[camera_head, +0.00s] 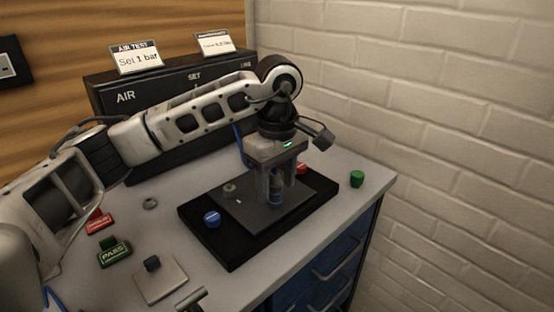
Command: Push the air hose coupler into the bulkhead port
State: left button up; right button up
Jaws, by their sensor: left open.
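My left gripper (277,193) points down over the dark plate (240,218) on the black base, its jaws open. A small blue-grey cylindrical part (276,198) stands upright between its fingers; I cannot tell whether they touch it, or whether this is the coupler. A piece of blue hose (238,131) shows behind my left arm. A small grey round fitting (230,189) is on the plate, left of the gripper. The bulkhead port cannot be made out clearly.
A black box marked AIR and SET (124,98) stands at the back, partly behind my arm. A blue cap (212,218) is on the base's left side. A green cap (357,178) lies right. Red and green PASS (114,252) stamps lie left, near a grey square plate (160,281).

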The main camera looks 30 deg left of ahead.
pick_arm(q)
jog(key=shift+r, duration=0.25)
notch_tip(320, 180, up, 16)
jog(key=p, duration=0.1)
jog(key=shift+d+f+p, duration=0.15)
jog(key=shift+f+p, duration=0.1)
jog(key=shift+p, duration=0.15)
